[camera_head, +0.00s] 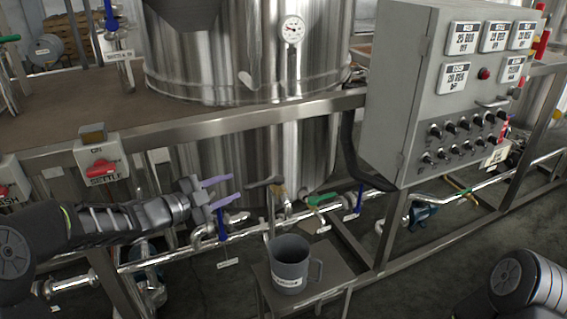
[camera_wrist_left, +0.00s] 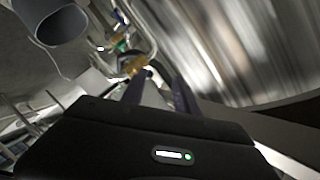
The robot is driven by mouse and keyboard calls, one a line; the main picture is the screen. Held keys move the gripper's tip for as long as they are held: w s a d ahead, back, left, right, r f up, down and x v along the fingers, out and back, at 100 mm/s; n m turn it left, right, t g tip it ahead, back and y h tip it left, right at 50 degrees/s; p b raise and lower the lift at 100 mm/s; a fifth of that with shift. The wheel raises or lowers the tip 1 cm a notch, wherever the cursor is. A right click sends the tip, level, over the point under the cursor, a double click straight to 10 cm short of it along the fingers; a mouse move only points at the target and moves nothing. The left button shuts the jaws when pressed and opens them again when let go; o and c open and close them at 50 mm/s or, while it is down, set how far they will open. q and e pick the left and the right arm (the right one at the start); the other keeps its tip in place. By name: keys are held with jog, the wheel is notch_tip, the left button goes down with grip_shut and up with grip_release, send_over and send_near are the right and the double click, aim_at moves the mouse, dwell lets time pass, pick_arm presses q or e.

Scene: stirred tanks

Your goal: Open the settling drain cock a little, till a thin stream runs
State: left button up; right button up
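A brass cock (camera_head: 278,192) with a dark grey lever (camera_head: 262,182) pointing left sits on the pipework above a grey jug (camera_head: 291,268). I take it for the drain cock; no label on it is readable. I see no stream between it and the jug. My left gripper (camera_head: 232,188) is open and empty, with its purple fingers just left of the lever and apart from it. In the left wrist view the open fingers (camera_wrist_left: 160,82) point towards a brass part (camera_wrist_left: 135,66), with the jug (camera_wrist_left: 62,24) at upper left. My right gripper is out of view.
The jug stands on a small metal stand (camera_head: 318,284). A green-handled valve (camera_head: 322,199) and a blue-levered valve (camera_head: 358,198) are right of the cock. Another blue lever (camera_head: 221,225) hangs below my left fingers. A steel frame rail (camera_head: 230,122) runs above, and a control box (camera_head: 400,110) overhangs at right.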

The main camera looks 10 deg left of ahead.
aim_at(251, 187)
pick_arm(q)
jog(key=d+m, duration=0.1)
jog(key=d+m+g+h, duration=0.1)
jog(key=shift+s+f+m, duration=0.2)
jog(key=shift+s+m, duration=0.1)
jog(key=shift+s, duration=0.1)
jog(key=shift+s+a, duration=0.1)
jog(key=shift+b+x, duration=0.4)
jog(key=shift+x, duration=3.55)
jog(key=shift+r, duration=0.15)
jog(key=shift+c, duration=0.3)
grip_shut()
